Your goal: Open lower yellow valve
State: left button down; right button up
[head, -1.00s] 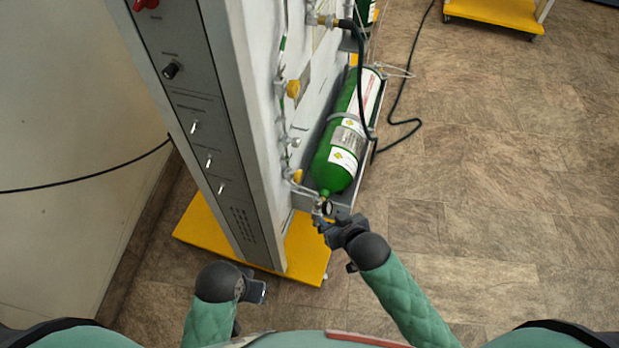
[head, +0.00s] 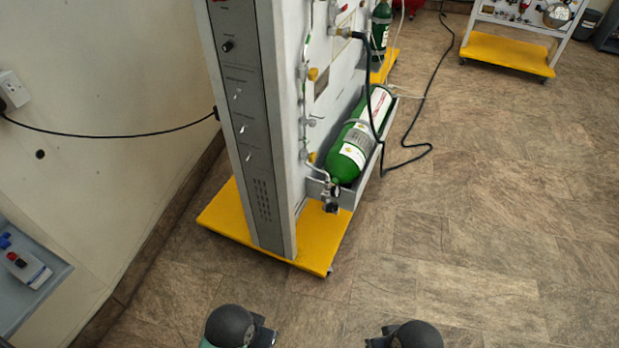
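The lower yellow valve (head: 312,157) is a small yellow knob low on the side of the grey trainer panel, just above the neck end of the lying green cylinder (head: 350,148). The upper yellow valve (head: 313,74) sits higher on the same pipe line. My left gripper (head: 265,332) is at the bottom edge, below and left of the valve and well apart from it. My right gripper (head: 376,337) is at the bottom edge, below and right of it, also apart. Both grippers are small and partly cut off, so their fingers do not show clearly.
The trainer stands on a yellow base (head: 320,243) that juts out at the front. A black hose (head: 378,110) hangs beside the cylinder. A grey tray (head: 40,285) is at the left. Another yellow-based cart (head: 510,53) stands far right. The floor at right is clear.

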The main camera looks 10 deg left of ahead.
aim_at(312, 157)
jog(key=k+u, duration=0.15)
jog(key=u, duration=0.3)
jog(key=k+u, duration=0.15)
jog(key=u, duration=0.3)
jog(key=k+j+u, duration=0.1)
jog(key=u, duration=2.45)
jog(key=k+l+u, duration=0.15)
jog(key=l+u, duration=0.3)
jog(key=k+l+u, duration=0.15)
jog(key=u, duration=0.25)
jog(key=k+l+u, duration=0.15)
jog(key=k+u, duration=0.15)
jog(key=u, duration=0.15)
jog(key=k+l, duration=0.25)
jog(key=k, duration=0.25)
jog(key=k+l, duration=0.25)
jog(key=k, duration=0.3)
jog(key=k+l, duration=0.25)
jog(key=k, duration=0.25)
jog(key=k+l, duration=0.2)
jog(key=k, duration=0.3)
jog(key=k+l, duration=0.25)
jog(key=k, duration=0.3)
jog(key=k+l, duration=0.25)
jog(key=k, duration=0.25)
jog(key=k+l, duration=0.25)
jog(key=k, duration=0.25)
jog(key=k+l, duration=0.25)
jog(key=k, duration=0.3)
jog(key=i, duration=0.4)
